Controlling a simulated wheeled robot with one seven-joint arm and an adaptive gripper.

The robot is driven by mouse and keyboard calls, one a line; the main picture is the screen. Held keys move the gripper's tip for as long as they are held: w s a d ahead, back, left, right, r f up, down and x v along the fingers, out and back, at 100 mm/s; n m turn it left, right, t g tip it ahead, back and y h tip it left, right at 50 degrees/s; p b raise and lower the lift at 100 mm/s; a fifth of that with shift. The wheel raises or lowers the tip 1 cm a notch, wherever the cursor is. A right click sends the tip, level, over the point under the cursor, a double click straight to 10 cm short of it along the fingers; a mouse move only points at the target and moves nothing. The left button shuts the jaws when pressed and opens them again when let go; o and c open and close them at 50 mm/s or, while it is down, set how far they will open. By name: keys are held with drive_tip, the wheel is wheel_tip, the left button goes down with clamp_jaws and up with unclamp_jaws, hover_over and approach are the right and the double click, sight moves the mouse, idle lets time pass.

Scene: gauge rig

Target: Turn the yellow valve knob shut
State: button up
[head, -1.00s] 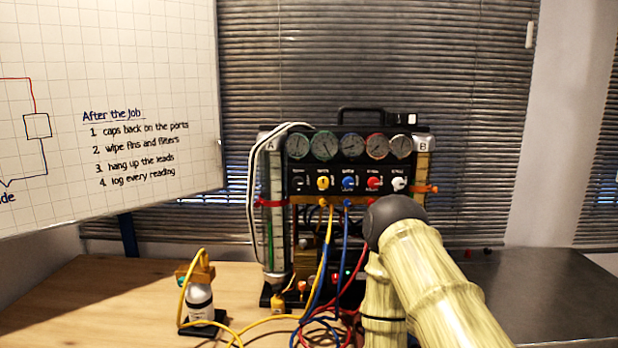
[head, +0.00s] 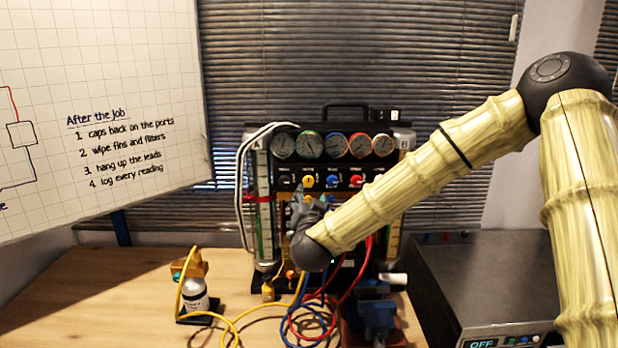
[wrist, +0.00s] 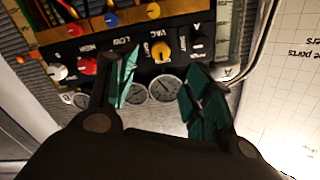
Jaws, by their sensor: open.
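The yellow valve knob (head: 308,181) is on the black panel of the gauge rig (head: 342,112), in the row under the gauges. In the upside-down wrist view, the yellow knob (wrist: 161,51), by the label VAC, shows between the fingertips. My gripper (head: 309,198) is in front of the panel, just below the knob in the head view. In the wrist view, my gripper (wrist: 163,66) is open and empty, with its teal fingers apart on either side of the knob. I cannot tell whether either finger touches it.
The blue knob (head: 332,180) and red knob (head: 356,180) sit right of the yellow one. A black knob (wrist: 197,45) is on its other side. Hoses (head: 303,318) loop below the rig. A small bottle (head: 194,296) stands left; a dark box (head: 490,285) stands right.

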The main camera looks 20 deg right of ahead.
sight(309, 182)
drive_tip(key=p+x, duration=0.2)
drive_tip(key=x, duration=0.3)
drive_tip(key=p+x, duration=0.2)
drive_tip(key=x, duration=0.4)
drive_tip(key=shift+r+p, duration=0.2)
drive_tip(key=shift+p, duration=0.15)
drive_tip(key=c, duration=1)
